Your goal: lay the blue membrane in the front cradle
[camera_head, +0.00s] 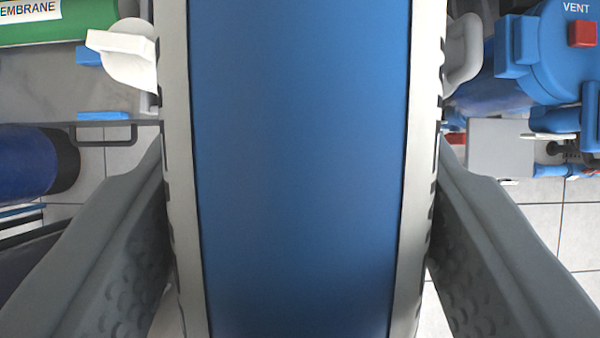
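A broad blue body (300,170) fills the middle of the camera view from top to bottom. It has pale grey strips with dark notches along both sides. It may be the blue membrane, but no label shows on it and its ends are out of view. My gripper (302,160) has its two grey fingers far apart, one on each side of this body. The fingertips come close against the notched strips. I cannot tell whether they press on it or only stand beside it. I cannot make out the front cradle for certain.
A green cylinder (60,30) labelled "MEMBRANE" lies at top left, above a dark blue cylinder (30,165) with a black end. White clips (125,58) flank the blue body. A blue housing (565,60) marked "VENT" stands at top right. Tiled floor shows below on both sides.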

